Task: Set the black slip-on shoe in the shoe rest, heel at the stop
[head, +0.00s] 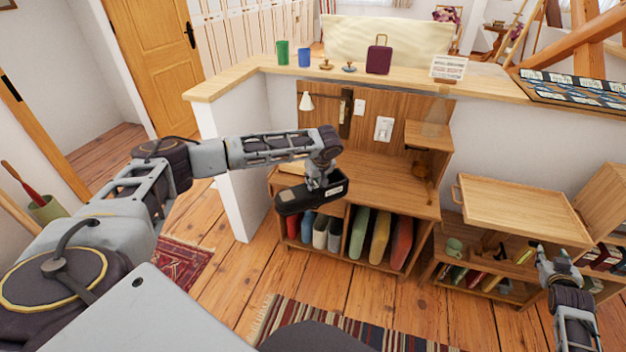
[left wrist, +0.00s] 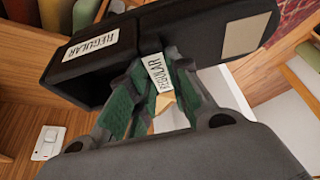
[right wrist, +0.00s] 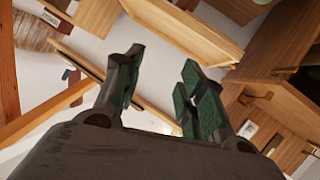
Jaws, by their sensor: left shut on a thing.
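The black slip-on shoe (head: 295,200) is held in the air in front of the wooden desk unit. My left gripper (head: 318,182) is shut on it from above. In the left wrist view, the dark shoe (left wrist: 205,38) fills the top, with white "REGULAR" labels, and the green-padded fingers of my left gripper (left wrist: 155,85) close on its edge. My right gripper (head: 548,258) is at the lower right, beside the low shelf, apart from it. In the right wrist view, my right gripper (right wrist: 160,75) has its fingers spread and nothing between them. I cannot tell which thing is the shoe rest.
The desk unit's top (head: 385,182) is largely bare, with books and shoe-like items below. A pale wooden tray-like top (head: 520,212) stands at the right above a low shelf. A ledge (head: 400,78) behind holds mugs and a purple case. A striped rug (head: 330,325) lies in front.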

